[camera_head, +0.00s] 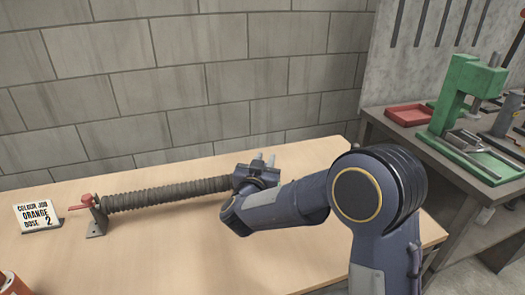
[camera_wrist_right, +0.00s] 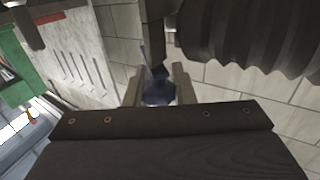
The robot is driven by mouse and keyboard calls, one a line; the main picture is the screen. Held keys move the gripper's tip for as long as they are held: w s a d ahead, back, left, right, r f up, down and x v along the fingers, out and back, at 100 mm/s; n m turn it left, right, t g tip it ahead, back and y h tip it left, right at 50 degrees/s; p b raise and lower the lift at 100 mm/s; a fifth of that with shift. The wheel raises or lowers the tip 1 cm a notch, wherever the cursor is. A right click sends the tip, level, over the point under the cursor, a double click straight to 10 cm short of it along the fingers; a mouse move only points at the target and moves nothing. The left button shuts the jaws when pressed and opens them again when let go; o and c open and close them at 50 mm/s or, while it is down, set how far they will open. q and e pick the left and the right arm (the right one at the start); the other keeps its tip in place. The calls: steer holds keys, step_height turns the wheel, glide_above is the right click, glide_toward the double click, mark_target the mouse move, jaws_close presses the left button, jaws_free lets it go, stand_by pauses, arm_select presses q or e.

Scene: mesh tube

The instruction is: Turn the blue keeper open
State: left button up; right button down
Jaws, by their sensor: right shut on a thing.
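The ribbed dark mesh tube (camera_head: 165,195) runs across the wooden table, from a small metal bracket at its left end to my right gripper at its right end. My right gripper (camera_head: 265,160) is at that right end, with its two light fingertips pointing up. In the right wrist view the blue keeper (camera_wrist_right: 159,92) sits between the two fingers, and the gripper is shut on it. The ribbed tube (camera_wrist_right: 250,35) passes close beside it. In the head view the wrist hides the keeper and most of the tube's right end. My left gripper is out of view.
A red lever (camera_head: 80,203) is on the bracket (camera_head: 97,222) at the left. A sign (camera_head: 38,215) reads "COLOUR JOB ORANGE DOSE 2". An orange object (camera_head: 12,284) is at the lower left. A side bench holds a red tray (camera_head: 408,114) and green press (camera_head: 462,95). The table's front middle is clear.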

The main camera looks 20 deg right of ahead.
steer(key=m+g+h+p, duration=0.2)
steer(key=m+g+h, duration=0.1)
steer(key=m+g+h+p, duration=0.1)
steer(key=h, duration=0.1)
steer(key=shift+s+d+r+m+g, duration=0.2)
steer(key=shift+d+m+g, duration=0.1)
steer(key=shift+g, duration=0.1)
steer(key=shift+s+d+f+m+g+h+p, duration=0.1)
steer(key=shift+s+m+g+h+p, duration=0.1)
steer(key=shift+m+g+h+p, duration=0.9)
steer(key=shift+s+d+f+m+g+h+p, duration=0.2)
steer(key=shift+m+g+h, duration=0.45)
steer(key=shift+g, duration=0.85)
steer(key=shift+a+r+m+g, duration=0.1)
steer(key=shift+r+m+g, duration=0.1)
steer(key=shift+m+g, duration=0.15)
steer(key=c, duration=1.2)
jaws_free()
steer(key=shift+c, duration=0.2)
steer(key=shift+f, duration=0.1)
steer(key=v, duration=0.7)
steer(key=shift+a, duration=0.4)
steer(key=shift+s, duration=0.1)
